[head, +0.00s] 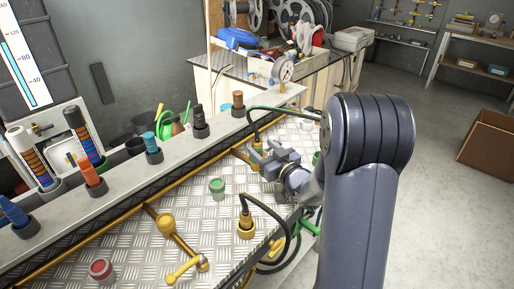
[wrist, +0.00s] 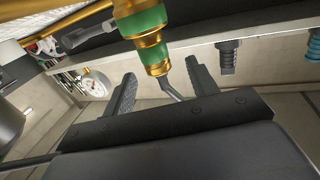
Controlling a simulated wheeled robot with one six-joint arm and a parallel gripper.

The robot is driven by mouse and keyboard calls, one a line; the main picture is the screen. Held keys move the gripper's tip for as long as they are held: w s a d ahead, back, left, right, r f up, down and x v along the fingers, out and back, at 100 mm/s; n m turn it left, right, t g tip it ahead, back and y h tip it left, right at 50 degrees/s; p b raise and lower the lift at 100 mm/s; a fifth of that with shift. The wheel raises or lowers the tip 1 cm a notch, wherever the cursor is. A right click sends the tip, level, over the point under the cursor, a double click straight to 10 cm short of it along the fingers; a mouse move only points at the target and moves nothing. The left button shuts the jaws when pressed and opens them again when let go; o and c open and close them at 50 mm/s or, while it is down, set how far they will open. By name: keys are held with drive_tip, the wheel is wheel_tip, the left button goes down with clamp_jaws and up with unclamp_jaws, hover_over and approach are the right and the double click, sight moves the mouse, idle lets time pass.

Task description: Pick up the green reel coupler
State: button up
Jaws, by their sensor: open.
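A green and gold coupler (wrist: 145,22) shows at the top of the wrist view, cut off by the frame's upper edge. Its gold end (wrist: 157,66) lies between and beyond my fingertips, and I see no contact. In the head view a gold fitting with a dark hose (head: 257,142) stands right by my gripper (head: 263,156), partly hidden by it; its green part is not clear there. My gripper is open and empty, its two dark fingers (wrist: 163,80) apart in the wrist view.
A second gold fitting with a hose (head: 246,226) stands on the metal deck (head: 130,235). A green-topped button (head: 217,187), a red button (head: 102,270) and a yellow valve handle (head: 183,270) are nearby. A raised ledge (head: 120,165) with several coloured plugs runs behind.

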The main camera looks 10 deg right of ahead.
sight(260, 146)
drive_tip(key=shift+p+x, duration=0.4)
drive_tip(key=shift+x, duration=1.6)
drive_tip(key=shift+d+f, duration=0.1)
drive_tip(key=shift+c, duration=0.3)
drive_tip(key=c, duration=1.1)
